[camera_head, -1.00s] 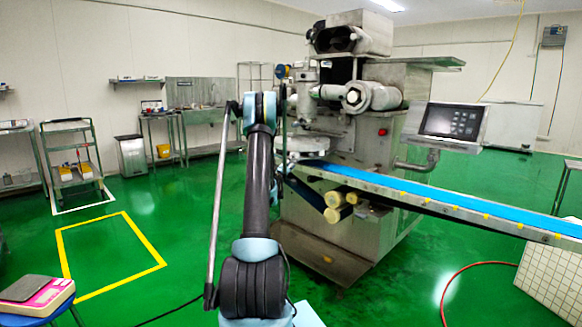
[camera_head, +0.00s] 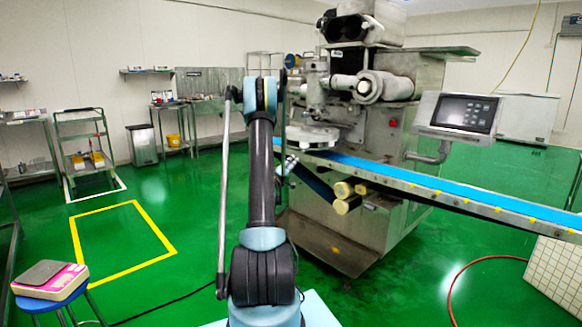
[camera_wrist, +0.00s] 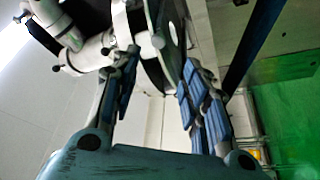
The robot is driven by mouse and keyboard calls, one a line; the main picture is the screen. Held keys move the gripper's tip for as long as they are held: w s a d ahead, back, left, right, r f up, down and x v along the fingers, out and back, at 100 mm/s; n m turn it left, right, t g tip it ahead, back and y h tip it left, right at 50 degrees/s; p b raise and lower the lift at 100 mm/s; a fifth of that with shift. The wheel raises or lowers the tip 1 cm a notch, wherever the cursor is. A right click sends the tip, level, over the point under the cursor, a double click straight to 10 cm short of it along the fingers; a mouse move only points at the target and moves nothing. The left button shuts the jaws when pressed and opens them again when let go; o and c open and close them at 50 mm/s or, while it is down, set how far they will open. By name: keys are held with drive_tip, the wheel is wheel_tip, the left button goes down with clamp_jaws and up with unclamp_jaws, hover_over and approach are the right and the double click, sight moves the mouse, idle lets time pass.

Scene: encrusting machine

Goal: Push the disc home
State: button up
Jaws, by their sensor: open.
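The encrusting machine (camera_head: 375,130) stands right of centre in the head view. A dark round part with a pale rim (camera_wrist: 172,40) shows beyond the fingertips, close to the right finger. I cannot tell whether they touch. In the head view my arm hides most of my gripper.
A blue conveyor belt (camera_head: 430,188) runs from the machine to the right edge. A control panel (camera_head: 465,113) stands above it. A pink scale (camera_head: 50,279) rests on a stool at lower left. A red hose (camera_head: 452,290) lies on the floor. The yellow-marked floor area (camera_head: 125,240) is clear.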

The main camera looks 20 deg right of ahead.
sight(303, 152)
drive_tip(key=v, duration=0.5)
drive_tip(key=x, duration=1.7)
drive_tip(key=shift+s, duration=0.1)
clamp_jaws()
